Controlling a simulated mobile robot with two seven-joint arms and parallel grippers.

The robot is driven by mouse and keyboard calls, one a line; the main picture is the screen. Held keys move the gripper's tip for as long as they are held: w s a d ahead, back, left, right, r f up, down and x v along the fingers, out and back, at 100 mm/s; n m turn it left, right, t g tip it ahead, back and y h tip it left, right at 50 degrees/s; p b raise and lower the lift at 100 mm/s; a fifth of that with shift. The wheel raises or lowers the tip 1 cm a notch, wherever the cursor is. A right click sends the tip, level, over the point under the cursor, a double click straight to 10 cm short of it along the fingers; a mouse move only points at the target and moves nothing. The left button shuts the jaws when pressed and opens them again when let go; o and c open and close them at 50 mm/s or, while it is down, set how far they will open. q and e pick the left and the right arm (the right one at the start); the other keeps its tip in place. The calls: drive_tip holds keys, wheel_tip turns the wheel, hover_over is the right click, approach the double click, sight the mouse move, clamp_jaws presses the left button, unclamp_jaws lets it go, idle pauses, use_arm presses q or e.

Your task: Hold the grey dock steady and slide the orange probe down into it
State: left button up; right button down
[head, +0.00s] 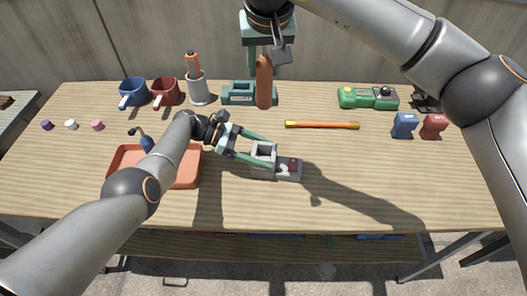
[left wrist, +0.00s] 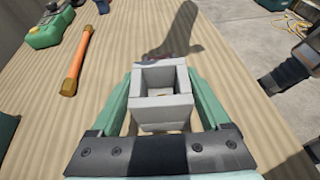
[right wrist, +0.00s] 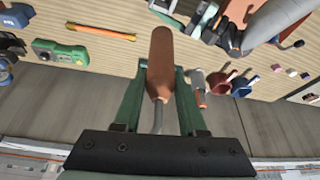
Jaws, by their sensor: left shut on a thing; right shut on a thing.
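The grey dock (head: 264,155) is a square, open-topped box on a flat base, on the table's front middle. My left gripper (head: 262,151) is shut on its box part from both sides. In the left wrist view the dock (left wrist: 163,115) sits between the green fingers, and its opening looks empty. The orange probe (head: 264,85) is a rounded, brownish-orange rod hanging roughly upright from my right gripper (head: 265,57), which is shut on it. The probe also shows between the fingers in the right wrist view (right wrist: 160,62). In the head view it appears above and behind the dock, apart from it.
An orange-yellow bar (head: 322,125) lies right of centre. A teal box (head: 237,93), a grey cup (head: 199,90) and mugs (head: 165,91) stand at the back. An orange tray (head: 185,175) is left of the dock. The table's front right is clear.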

use_arm(q)
drive_tip(key=shift+c, duration=0.3)
use_arm(e)
wheel_tip(320, 180, down, 14)
drive_tip(key=shift+r, duration=0.15)
idle(0.4)
idle(0.5)
drive_tip(key=shift+f, duration=0.5)
drive_tip(key=shift+f, duration=0.35)
drive_tip(key=shift+f, duration=0.35)
drive_tip(key=shift+f, duration=0.25)
drive_tip(key=shift+f, duration=0.35)
drive_tip(key=shift+f, duration=0.15)
idle(0.5)
drive_tip(key=shift+f, duration=0.45)
